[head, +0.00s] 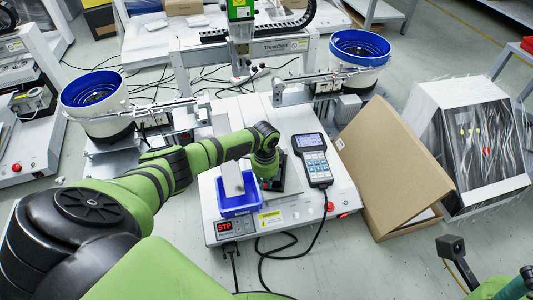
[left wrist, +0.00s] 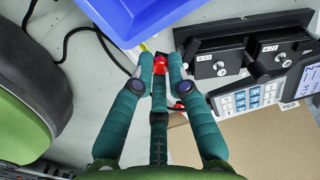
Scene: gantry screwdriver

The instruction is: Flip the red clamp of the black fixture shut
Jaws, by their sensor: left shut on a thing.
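The red clamp (left wrist: 159,66) is a small red piece in the left wrist view. It sits between the fingertips of my left gripper (left wrist: 161,60), which is shut on it. The black fixture (left wrist: 236,62) lies just right of the fingers there, with two round metal knobs and small white labels. In the head view, my left gripper (head: 266,170) reaches down from above at the left side of the black fixture (head: 293,178) and hides part of it and most of the clamp.
A blue bin (head: 238,206) with a pale block inside stands close left of the fixture. A handheld controller (head: 313,160) with a cable lies right of it. A cardboard panel (head: 385,165) leans farther right. Two blue-rimmed feeder bowls (head: 360,47) stand behind.

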